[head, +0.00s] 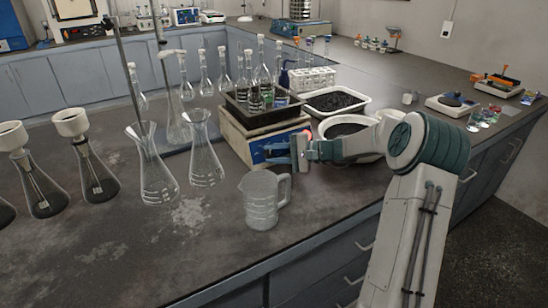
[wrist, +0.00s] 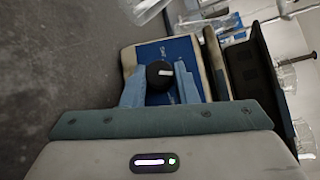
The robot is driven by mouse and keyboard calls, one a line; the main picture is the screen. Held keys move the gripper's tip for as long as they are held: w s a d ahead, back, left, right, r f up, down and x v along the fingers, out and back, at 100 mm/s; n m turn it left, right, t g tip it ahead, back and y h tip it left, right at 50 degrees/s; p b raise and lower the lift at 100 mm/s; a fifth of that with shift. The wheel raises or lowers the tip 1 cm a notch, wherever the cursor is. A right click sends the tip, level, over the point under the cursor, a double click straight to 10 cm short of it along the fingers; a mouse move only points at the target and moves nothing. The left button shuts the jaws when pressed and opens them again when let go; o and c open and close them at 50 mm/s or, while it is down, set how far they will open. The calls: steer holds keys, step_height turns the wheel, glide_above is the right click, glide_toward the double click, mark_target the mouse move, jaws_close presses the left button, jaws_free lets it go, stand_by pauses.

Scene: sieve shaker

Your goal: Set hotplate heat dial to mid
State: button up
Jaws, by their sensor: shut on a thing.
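The hotplate (head: 230,137) is a beige box with a blue front panel, standing on the dark bench in the middle of the head view. Its blue panel also shows in the wrist view (wrist: 183,48). The heat dial (wrist: 159,75) is a round black knob with a white pointer mark, seen between my fingertips. My gripper (wrist: 157,88) has its two blue fingers shut on the dial from both sides. In the head view my gripper (head: 285,152) is at the hotplate's front panel and hides the dial. The panel's scale markings are too small to read.
A dark tray (head: 243,113) with glass flasks sits on the hotplate. A glass beaker (head: 262,203) stands close in front of my gripper. Conical flasks (head: 205,150) stand to the left. A bowl (head: 372,146) and a white tray of dark grains (head: 336,101) are behind my arm.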

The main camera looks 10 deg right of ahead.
steer(key=shift+f+m+t+y+b, duration=0.15)
steer(key=shift+m+t+y+b, duration=0.15)
steer(key=shift+m+t, duration=0.3)
steer(key=shift+s+m, duration=0.1)
steer(key=shift+m, duration=0.2)
steer(key=o, duration=1)
steer(key=v, duration=1.3)
steer(key=shift+s+d+p, duration=0.2)
steer(key=shift+d+p, duration=0.15)
